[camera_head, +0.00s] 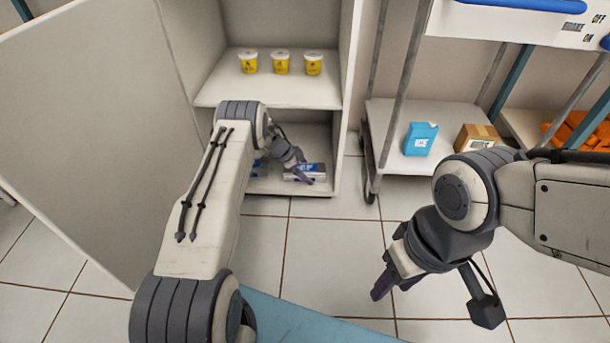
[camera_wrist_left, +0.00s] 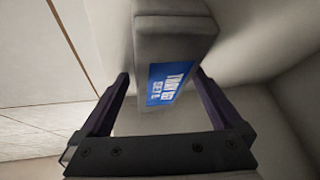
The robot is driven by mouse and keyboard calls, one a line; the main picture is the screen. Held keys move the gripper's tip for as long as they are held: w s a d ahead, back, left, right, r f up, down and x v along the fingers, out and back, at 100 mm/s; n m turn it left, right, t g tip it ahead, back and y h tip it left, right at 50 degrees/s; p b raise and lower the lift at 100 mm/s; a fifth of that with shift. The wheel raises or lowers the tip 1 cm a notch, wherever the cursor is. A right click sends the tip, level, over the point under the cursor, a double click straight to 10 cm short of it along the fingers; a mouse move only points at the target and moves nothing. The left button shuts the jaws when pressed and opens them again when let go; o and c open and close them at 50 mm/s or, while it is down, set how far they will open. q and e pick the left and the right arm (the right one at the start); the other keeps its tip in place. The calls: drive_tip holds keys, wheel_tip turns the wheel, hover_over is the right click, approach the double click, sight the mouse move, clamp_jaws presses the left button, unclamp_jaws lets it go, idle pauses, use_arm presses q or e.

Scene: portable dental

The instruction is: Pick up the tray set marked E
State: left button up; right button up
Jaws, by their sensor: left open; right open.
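A pale grey box (camera_wrist_left: 176,40) with a blue label fills the upper middle of the left wrist view. The label reads "TRAY SET", with a smaller line that looks like "SET E" but is not sharp. In the head view a white-and-blue box (camera_head: 312,169) lies on the cabinet's lower shelf. My left gripper (camera_wrist_left: 162,75) is open, its fingers on either side of the box's near end. Contact cannot be told. In the head view my left gripper (camera_head: 303,174) is in the lower compartment. My right gripper (camera_head: 385,283) is open and empty above the floor.
Another blue item (camera_head: 260,169) is partly hidden behind my left arm. Three yellow tubs (camera_head: 281,63) stand on the upper shelf (camera_head: 285,94). The cabinet door (camera_head: 90,110) is open at left. A cart (camera_head: 388,160) at right holds a blue box (camera_head: 420,138) and a brown box (camera_head: 475,137).

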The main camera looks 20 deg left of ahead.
use_arm(q)
clamp_jaws()
drive_tip(key=shift+r, duration=0.1)
